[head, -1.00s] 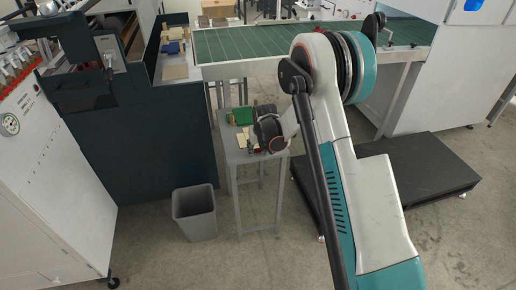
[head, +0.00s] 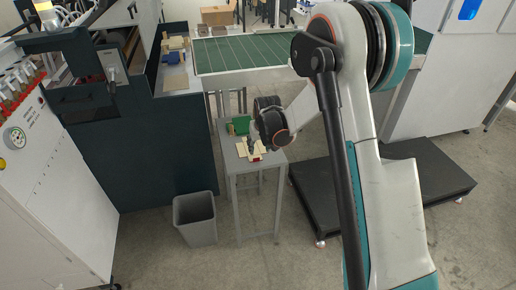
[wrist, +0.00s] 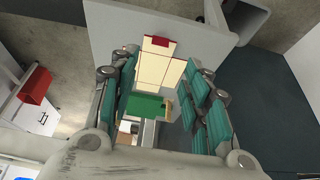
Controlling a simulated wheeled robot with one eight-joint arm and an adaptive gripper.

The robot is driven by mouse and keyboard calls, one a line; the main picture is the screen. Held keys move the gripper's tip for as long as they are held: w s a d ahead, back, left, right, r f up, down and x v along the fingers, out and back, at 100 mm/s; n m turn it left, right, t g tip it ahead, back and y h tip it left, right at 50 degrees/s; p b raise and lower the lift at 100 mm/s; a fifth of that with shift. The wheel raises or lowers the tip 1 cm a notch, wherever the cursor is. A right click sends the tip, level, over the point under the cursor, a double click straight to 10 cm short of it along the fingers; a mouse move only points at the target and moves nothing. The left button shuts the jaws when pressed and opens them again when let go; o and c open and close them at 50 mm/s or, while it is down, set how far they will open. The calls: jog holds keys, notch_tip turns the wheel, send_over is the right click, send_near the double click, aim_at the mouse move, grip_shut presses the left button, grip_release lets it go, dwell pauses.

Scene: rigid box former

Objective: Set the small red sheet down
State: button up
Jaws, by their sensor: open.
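The small red sheet (wrist: 159,41) lies at one end of a cream, cross-shaped blank (wrist: 153,68) on a small grey table (wrist: 112,33). In the head view the red sheet (head: 257,157) shows as a small patch near the table's front edge. My gripper (wrist: 163,95) is open, its teal-padded fingers spread on either side of the blank in the wrist view. Nothing shows held between the pads. In the head view my wrist partly covers the tabletop, and the exact gap between fingers and blank is hard to tell.
A green block-like item (head: 238,125) sits at the table's back. A grey bin (head: 194,220) stands left of the table, beside a dark machine (head: 165,150). A green-topped conveyor (head: 240,55) lies behind and a low black platform (head: 310,200) to the right.

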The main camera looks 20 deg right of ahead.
jog(key=s+r+t, duration=0.1)
jog(key=s+r, duration=1.6)
jog(key=r, duration=0.4)
jog(key=s+r+t, duration=0.1)
jog(key=s+r, duration=0.1)
jog(key=s, duration=1.9)
jog(key=shift+a+t, duration=0.3)
